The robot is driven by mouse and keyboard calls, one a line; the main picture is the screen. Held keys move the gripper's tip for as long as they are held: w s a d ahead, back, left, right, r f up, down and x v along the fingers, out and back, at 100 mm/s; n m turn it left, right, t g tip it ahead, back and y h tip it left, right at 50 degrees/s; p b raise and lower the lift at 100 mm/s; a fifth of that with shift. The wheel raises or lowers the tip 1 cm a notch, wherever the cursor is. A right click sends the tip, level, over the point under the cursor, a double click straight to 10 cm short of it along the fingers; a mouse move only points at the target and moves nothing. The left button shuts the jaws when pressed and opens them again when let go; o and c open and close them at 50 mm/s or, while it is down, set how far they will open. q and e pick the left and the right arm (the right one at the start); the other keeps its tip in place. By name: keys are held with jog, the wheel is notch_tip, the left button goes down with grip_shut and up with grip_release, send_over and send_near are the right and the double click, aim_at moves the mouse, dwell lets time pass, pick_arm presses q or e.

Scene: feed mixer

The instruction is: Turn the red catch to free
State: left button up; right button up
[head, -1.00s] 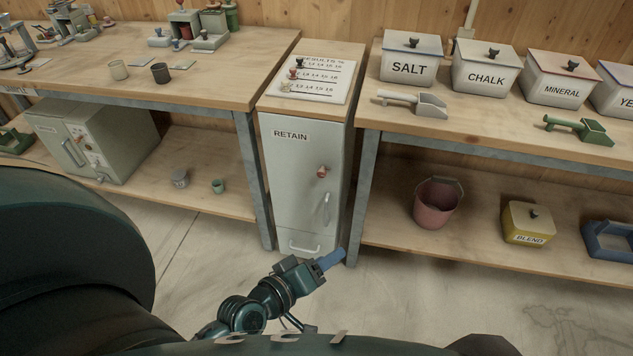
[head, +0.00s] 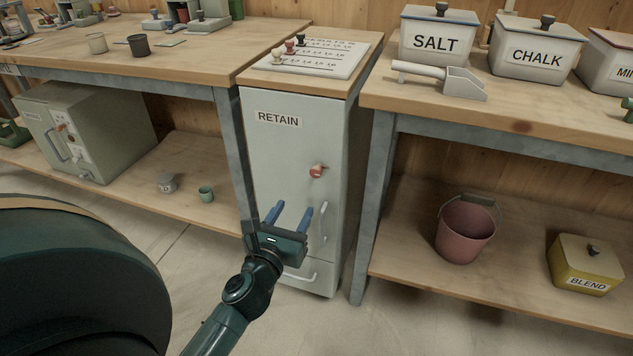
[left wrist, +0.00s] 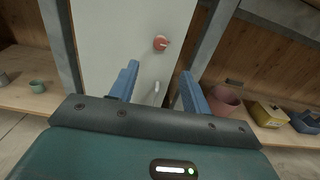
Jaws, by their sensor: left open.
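The red catch (head: 318,171) is a small knob on the front of the pale RETAIN cabinet (head: 285,150), above and left of its upright door handle (head: 323,222). My left gripper (head: 291,212) is open and empty in front of the cabinet, below the catch and apart from it. In the left wrist view the red catch (left wrist: 160,43) shows ahead, beyond the gap between the blue fingers (left wrist: 158,82). The door looks shut. My right gripper is in neither view.
Wooden benches stand on both sides of the cabinet, with grey legs close to it. A board with small knobs (head: 315,55) lies on top. A pink bucket (head: 466,230) and a yellow BLEND box (head: 585,265) sit on the right lower shelf. The floor in front is clear.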

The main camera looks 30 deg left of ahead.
aim_at(315, 173)
pick_arm(q)
jog(key=b+x, duration=0.1)
jog(key=x, duration=1)
jog(key=shift+w+r, duration=0.1)
jog(key=shift+w, duration=0.1)
jog(key=shift+w+b, duration=0.3)
jog(key=shift+w, duration=0.2)
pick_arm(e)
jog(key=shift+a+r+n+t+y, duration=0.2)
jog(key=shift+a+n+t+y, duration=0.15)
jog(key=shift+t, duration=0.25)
pick_arm(q)
jog(key=shift+c, duration=0.6)
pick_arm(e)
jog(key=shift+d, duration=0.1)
pick_arm(q)
jog(key=c, duration=0.9)
